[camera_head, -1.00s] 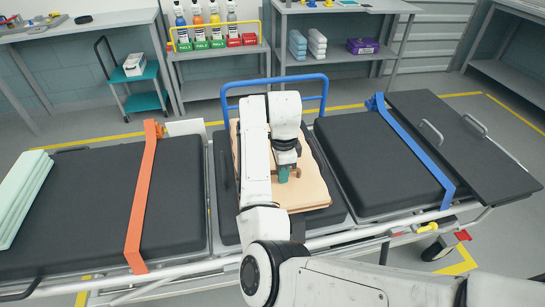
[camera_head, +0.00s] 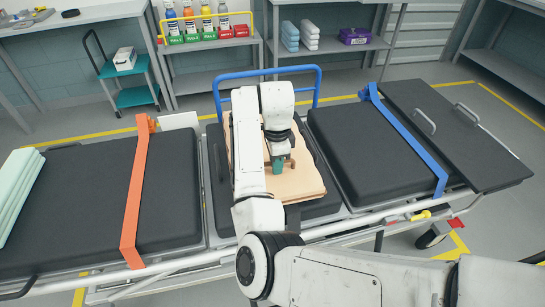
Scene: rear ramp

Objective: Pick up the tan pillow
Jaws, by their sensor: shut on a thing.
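The tan pillow (camera_head: 304,178) lies flat on the middle black section of the stretcher, partly hidden behind my arm. My gripper (camera_head: 278,168) points down at the pillow's middle, with its teal-green end at the pillow's top surface. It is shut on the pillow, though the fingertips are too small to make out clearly. I cannot tell whether the pillow is lifted off the pad.
The stretcher has an orange strap (camera_head: 137,195), a blue strap (camera_head: 405,140), a blue rail (camera_head: 268,74) and a dark board with handles (camera_head: 460,130). Folded mint sheets (camera_head: 18,185) lie at the left end. Shelves with bottles (camera_head: 205,22) stand behind.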

